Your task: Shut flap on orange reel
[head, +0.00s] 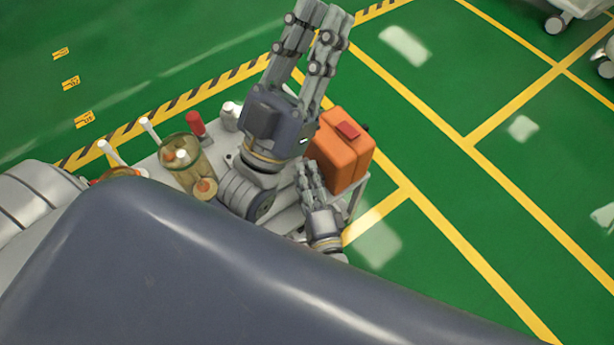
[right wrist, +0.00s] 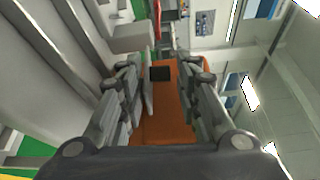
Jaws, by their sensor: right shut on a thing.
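The orange box (head: 340,150) with a red piece on top stands at the cart's right end. Green floor (head: 450,170) is clear on the right. Wheeled equipment stands top right.

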